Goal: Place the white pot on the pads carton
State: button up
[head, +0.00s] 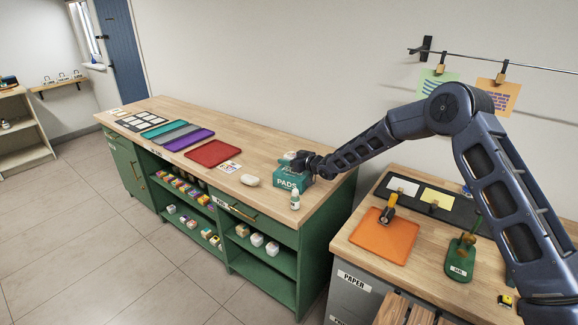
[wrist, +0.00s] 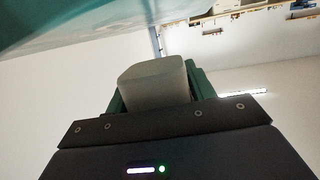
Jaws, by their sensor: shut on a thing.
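The pads carton (head: 289,181) is a teal box with white "PADS" lettering, near the right end of the long wooden counter. My gripper (head: 293,159) is at the top of the carton in the head view. In the wrist view, my gripper (wrist: 155,88) is shut on a pale grey-white, blunt-ended thing, which looks like the white pot (wrist: 155,84). The head view does not show the pot clearly, as the gripper hides it. A teal surface, probably the carton (wrist: 70,28), fills the upper left of the wrist view. I cannot tell whether pot and carton touch.
A small white bottle (head: 295,200) stands in front of the carton. A white rounded thing (head: 250,180) lies to its left. A red tray (head: 214,154) is farther left. An orange tray (head: 384,238) lies on the right-hand bench.

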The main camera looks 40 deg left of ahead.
jog(key=shift+f, duration=1.4)
jog(key=shift+f, duration=0.15)
jog(key=o, duration=1)
jog(key=shift+o, duration=0.2)
jog(key=shift+r, duration=0.2)
jog(key=w+v, duration=0.1)
jog(key=v, duration=1.1)
jog(key=shift+s, duration=0.5)
